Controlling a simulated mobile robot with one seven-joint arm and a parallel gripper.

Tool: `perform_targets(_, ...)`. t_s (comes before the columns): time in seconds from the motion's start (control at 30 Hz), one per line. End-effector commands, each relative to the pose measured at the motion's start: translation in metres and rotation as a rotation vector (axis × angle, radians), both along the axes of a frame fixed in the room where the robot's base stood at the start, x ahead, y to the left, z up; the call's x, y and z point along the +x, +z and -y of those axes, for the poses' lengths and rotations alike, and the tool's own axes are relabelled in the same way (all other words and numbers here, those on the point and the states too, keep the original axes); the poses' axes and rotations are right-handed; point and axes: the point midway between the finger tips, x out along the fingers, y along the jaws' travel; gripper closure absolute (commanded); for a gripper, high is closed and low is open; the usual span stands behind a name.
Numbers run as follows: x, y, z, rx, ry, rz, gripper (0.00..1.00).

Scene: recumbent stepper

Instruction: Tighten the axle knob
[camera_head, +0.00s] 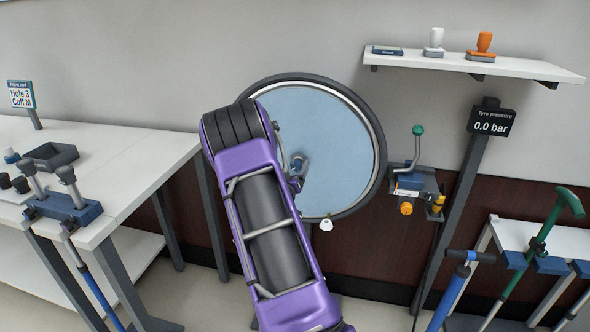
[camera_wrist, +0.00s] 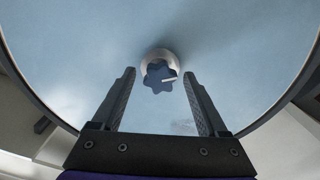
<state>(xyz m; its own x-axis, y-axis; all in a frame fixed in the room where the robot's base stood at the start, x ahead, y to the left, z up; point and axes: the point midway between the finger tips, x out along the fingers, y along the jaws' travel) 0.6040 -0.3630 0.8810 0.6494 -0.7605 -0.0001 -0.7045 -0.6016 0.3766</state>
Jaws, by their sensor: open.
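The axle knob (camera_wrist: 158,75) is a dark blue, star-shaped knob with a white mark, on a pale round hub at the middle of a light blue disc wheel (camera_wrist: 80,50). My gripper (camera_wrist: 159,80) is open, with one dark finger on either side of the knob in the wrist view. Clear space shows between each finger and the knob, and I cannot tell the depth between them. In the head view the wheel (camera_head: 345,150) has a dark rim and stands against the wall. My purple arm hides its left part and most of my gripper.
A white shelf (camera_head: 540,71) holds stamp-like items at the upper right. A post carries a tyre pressure sign (camera_head: 491,122) reading 0.0 bar. A small tool holder (camera_head: 412,183) is right of the wheel. A white workbench (camera_head: 130,150) is at the left, pumps at the right.

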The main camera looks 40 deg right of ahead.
Motion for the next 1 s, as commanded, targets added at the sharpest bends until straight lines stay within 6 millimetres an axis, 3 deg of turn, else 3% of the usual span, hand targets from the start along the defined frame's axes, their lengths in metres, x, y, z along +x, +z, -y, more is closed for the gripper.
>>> perform_targets(0.07, -0.0001, 0.0000, -0.0002, 0.000, 0.000, 0.000, 0.29)
perform_targets(0.47, -0.0003, 0.0001, -0.0003, 0.000, 0.000, 0.000, 1.00)
perform_targets(1.0, -0.0005, 0.0001, -0.0003, 0.091, -0.001, 0.107, 1.00)
